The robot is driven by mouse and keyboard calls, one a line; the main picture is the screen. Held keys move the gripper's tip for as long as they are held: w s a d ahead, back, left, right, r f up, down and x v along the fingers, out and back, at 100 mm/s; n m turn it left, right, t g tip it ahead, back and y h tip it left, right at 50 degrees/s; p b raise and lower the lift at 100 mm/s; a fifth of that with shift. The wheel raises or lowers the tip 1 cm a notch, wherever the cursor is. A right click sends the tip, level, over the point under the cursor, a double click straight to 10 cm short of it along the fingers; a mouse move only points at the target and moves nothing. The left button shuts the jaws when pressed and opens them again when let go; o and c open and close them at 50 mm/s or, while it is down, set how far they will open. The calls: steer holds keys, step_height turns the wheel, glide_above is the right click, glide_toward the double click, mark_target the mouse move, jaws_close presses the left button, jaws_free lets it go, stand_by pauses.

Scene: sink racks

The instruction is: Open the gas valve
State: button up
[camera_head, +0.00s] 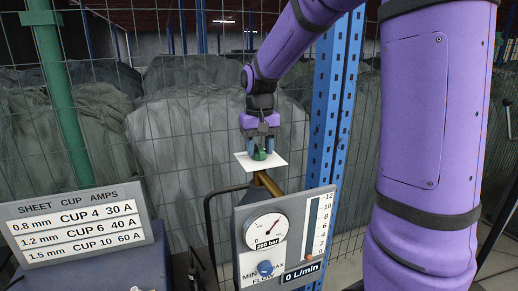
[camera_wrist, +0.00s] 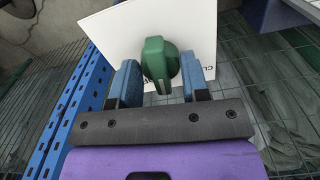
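The gas valve's green knob (camera_head: 259,154) sits on a white label plate (camera_head: 270,160) above a brass stem (camera_head: 268,183). In the wrist view the green knob (camera_wrist: 158,64) has a raised grip bar, with the white plate (camera_wrist: 110,30) behind it and part of its printed lettering visible. My gripper (camera_head: 259,148) points down at the knob. In the wrist view the two blue fingers of my gripper (camera_wrist: 161,82) stand open on either side of the knob, with small gaps visible. Whether either finger touches it is hard to tell.
Below the valve is a grey panel (camera_head: 244,240) with a dial gauge (camera_head: 265,232) marked 200 bar, a blue flow knob (camera_head: 265,268) and a 0 L/min display (camera_head: 302,272). A blue post (camera_head: 333,100) stands close at right. Wire mesh is behind; a cup-amps sign (camera_head: 77,226) is at left.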

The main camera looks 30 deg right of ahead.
mark_target(260, 148)
steer(key=m, duration=0.7)
steer(key=o, duration=0.6)
steer(key=shift+r, duration=0.1)
steer(key=shift+r, duration=2.4)
